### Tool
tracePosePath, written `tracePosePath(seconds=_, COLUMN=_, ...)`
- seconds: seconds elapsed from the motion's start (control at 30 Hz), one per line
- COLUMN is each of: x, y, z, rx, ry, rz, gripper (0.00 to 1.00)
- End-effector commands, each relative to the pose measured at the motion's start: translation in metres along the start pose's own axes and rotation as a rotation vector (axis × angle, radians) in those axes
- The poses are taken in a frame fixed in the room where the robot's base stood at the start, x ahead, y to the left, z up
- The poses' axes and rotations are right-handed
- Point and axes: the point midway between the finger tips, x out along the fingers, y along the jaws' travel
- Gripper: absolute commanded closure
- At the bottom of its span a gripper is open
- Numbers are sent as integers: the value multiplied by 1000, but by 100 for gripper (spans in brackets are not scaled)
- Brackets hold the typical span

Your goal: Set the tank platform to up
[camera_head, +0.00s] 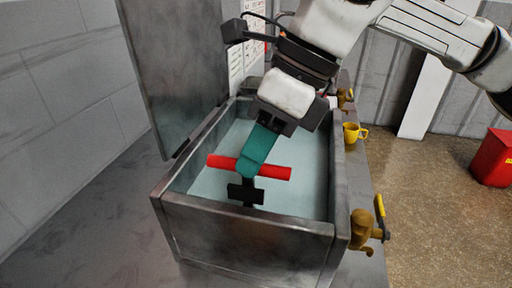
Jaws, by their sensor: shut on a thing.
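The metal tank (250,215) is open at the top and shows a pale blue-green inside (305,140). A red crossbar handle (275,172) on a black stem and bracket (246,192) is inside the front part of the tank. My gripper (248,168), with teal fingers, reaches down from above and is shut on the middle of the red handle. The fingers hide that part of the bar. I cannot make out the platform itself or its height.
The tank's lid (180,70) stands open at the left. A red bin (493,158) stands on the floor at far right. A tiled wall (60,90) is at left.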

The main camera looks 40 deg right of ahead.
Motion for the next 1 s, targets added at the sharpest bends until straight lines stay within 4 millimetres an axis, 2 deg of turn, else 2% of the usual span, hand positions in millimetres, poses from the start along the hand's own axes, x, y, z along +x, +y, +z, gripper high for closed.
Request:
tracePosePath(seconds=0.37, x=-2, y=0, z=1, rx=0, ry=0, rz=-1, gripper=100)
tracePosePath(seconds=0.47, x=-16, y=3, z=7, rx=1, ry=-2, rz=-2, gripper=100)
tracePosePath(seconds=0.7, x=-74, y=15, z=32, rx=1, ry=-6, rz=-4, gripper=100)
tracePosePath(seconds=0.8, x=-91, y=19, z=39, rx=1, ry=-5, rz=-2, gripper=100)
tracePosePath(seconds=1.0, x=-102, y=22, z=43, rx=1, ry=-7, rz=1, gripper=100)
